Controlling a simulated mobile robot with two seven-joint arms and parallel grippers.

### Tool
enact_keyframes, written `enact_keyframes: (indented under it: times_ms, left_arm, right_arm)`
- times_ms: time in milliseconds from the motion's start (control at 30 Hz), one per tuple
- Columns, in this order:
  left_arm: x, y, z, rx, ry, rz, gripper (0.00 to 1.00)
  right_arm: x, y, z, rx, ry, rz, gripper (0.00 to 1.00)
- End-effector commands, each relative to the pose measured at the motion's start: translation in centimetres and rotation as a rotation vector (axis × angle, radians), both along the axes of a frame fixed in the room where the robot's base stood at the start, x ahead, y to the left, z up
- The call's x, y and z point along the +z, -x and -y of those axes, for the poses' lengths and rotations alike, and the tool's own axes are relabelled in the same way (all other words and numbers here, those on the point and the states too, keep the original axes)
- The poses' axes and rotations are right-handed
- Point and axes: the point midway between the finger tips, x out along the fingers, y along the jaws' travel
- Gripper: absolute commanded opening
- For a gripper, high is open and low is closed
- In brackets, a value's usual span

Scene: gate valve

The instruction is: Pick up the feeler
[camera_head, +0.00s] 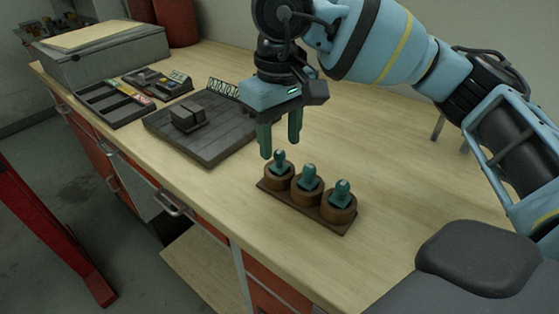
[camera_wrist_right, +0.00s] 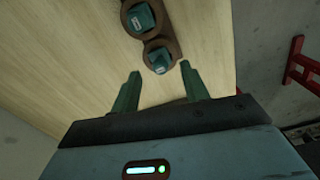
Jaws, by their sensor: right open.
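Three teal knob-topped pieces stand upright in round brown holders on a dark wooden stand (camera_head: 297,209): one at the left (camera_head: 279,163), one in the middle (camera_head: 308,178), one at the right (camera_head: 342,193). None is clearly marked as the feeler; I cannot tell which it is. My right gripper (camera_head: 280,147) is open and empty, fingers pointing down, above and just behind the left piece. In the right wrist view, one teal square top (camera_wrist_right: 159,62) lies between and beyond the fingertips, with another (camera_wrist_right: 139,19) farther up. My left gripper is not in view.
A dark slatted board (camera_head: 205,145) with a small grey block (camera_head: 187,115) lies left of the stand. Beyond are a compartment tray (camera_head: 95,98) and a grey box (camera_head: 105,58). The wooden bench (camera_head: 400,160) is clear right of the stand; its front edge is close.

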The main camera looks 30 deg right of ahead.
Motion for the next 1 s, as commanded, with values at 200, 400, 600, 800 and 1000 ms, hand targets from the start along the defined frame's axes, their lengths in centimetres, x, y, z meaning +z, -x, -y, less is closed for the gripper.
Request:
enact_keyframes:
  times_ms: [200,400,600,800,1000]
  left_arm:
    - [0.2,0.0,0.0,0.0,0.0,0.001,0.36]
    - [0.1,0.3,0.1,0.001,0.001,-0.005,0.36]
    - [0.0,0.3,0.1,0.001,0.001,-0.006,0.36]
    - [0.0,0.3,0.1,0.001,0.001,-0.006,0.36]
    - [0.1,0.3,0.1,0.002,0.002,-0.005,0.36]
  right_arm:
    - [-2.9,-0.2,0.0,-0.002,0.0,-0.002,0.45]
    - [-3.6,-0.2,-0.1,-0.002,-0.001,0.0,0.45]
    - [-3.6,-0.2,-0.1,-0.002,-0.001,0.0,0.37]
    - [-3.6,-0.2,-0.1,-0.002,-0.001,0.0,0.11]
    - [-3.5,-0.2,-0.1,-0.002,-0.001,0.001,0.0]
